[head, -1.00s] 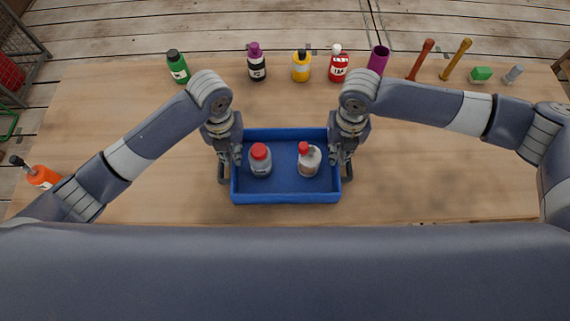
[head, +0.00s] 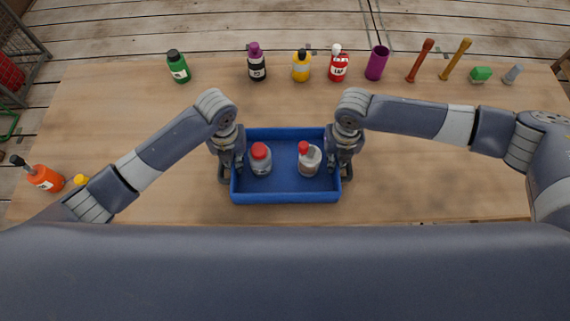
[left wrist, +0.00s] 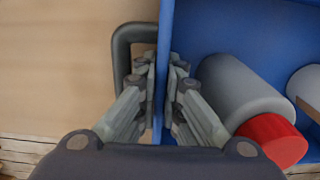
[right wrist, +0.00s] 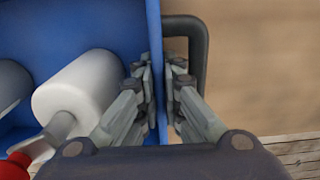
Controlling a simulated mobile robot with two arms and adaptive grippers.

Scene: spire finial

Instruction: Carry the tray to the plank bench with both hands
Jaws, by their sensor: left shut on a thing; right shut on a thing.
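The blue tray (head: 285,197) sits on the wooden bench top in front of me, with a dark handle on each short side. Inside it stand a grey bottle with a red cap (head: 261,160) and a whitish bottle with a red top (head: 309,160). My left gripper (head: 231,172) is shut on the tray's left wall, its fingers on both sides of the wall beside the handle (left wrist: 122,50). My right gripper (head: 342,172) is shut on the right wall in the same way, next to the other handle (right wrist: 200,50).
A green bottle (head: 178,67), purple-capped bottle (head: 257,64), yellow bottle (head: 301,66), red bottle (head: 338,66), purple cup (head: 376,63) and several small items line the far edge. An orange bottle (head: 44,178) stands far left. The bench top (head: 430,180) right of the tray is clear.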

